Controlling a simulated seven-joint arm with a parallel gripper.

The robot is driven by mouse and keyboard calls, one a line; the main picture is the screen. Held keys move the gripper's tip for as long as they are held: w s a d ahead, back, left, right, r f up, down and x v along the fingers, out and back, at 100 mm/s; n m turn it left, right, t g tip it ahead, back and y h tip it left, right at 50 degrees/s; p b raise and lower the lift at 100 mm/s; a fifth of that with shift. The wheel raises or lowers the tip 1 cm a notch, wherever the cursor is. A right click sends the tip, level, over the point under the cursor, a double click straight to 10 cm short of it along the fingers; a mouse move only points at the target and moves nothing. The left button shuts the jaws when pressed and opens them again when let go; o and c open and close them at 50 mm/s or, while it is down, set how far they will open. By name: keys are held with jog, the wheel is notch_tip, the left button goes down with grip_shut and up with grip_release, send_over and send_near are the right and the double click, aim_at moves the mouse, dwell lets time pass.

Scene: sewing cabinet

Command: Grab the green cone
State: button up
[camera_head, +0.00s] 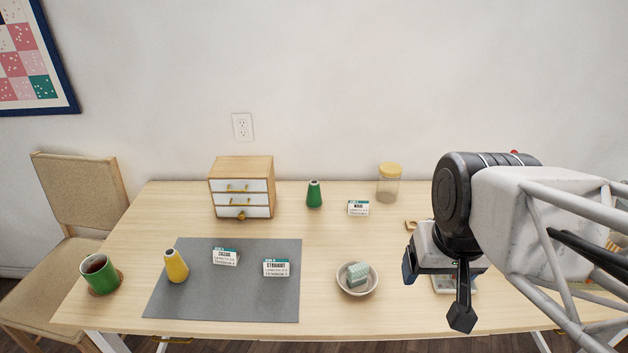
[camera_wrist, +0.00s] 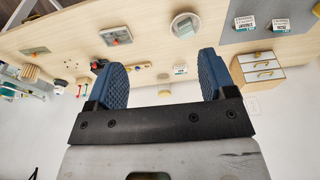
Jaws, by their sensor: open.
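The green cone (camera_head: 314,194) stands upright near the back of the table in the head view, just right of the small drawer cabinet. It has a dark top. I cannot make it out in the wrist view, where a finger may cover it. My gripper (camera_head: 436,291) is to the right of the cone and nearer the front, above the table's right part. In the wrist view my gripper (camera_wrist: 163,80) has its two blue pads wide apart, with nothing held between them.
The drawer cabinet (camera_head: 241,188) stands left of the cone. A small card (camera_head: 358,208) and a lidded jar (camera_head: 388,183) stand to its right. A bowl (camera_head: 343,285), grey mat (camera_head: 222,304), yellow cone (camera_head: 176,266) and green mug (camera_head: 100,271) are farther forward. Bare table lies before the green cone.

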jog(key=w+a+f+m+g+y, duration=0.1)
jog(key=w+a+m+y, duration=0.25)
jog(key=w, duration=0.45)
jog(key=w+a+f+m+y, duration=0.1)
jog(key=w+a+m+y, duration=0.2)
jog(key=w+a, duration=0.35)
jog(key=m+t+y, duration=0.5)
jog(key=m, duration=0.7)
send_over(318, 186)
jog(key=s+d, duration=0.2)
jog(key=s, duration=1.3)
notch_tip(318, 186, down, 12)
jog(key=w+f+m+t, duration=0.1)
jog(key=w+f+m, duration=0.1)
jog(key=w+f, duration=0.1)
jog(key=w+d+f+m+t, duration=0.1)
jog(key=w+f+m, duration=0.2)
jog(key=w+f, duration=0.1)
jog(key=w+f+m+t+h, duration=0.1)
jog(key=w+f+m, duration=0.2)
jog(key=w+f, duration=0.1)
jog(key=shift+d+f+t, duration=0.3)
jog(key=shift+f+t, duration=0.1)
jog(key=shift+f, duration=0.1)
jog(key=shift+w, duration=0.1)
jog(key=shift+x, duration=1.25)
jog(key=shift+f+x, duration=0.15)
jog(key=shift+x, duration=1.15)
jog(key=shift+f+x, duration=0.15)
jog(key=shift+x, duration=1.15)
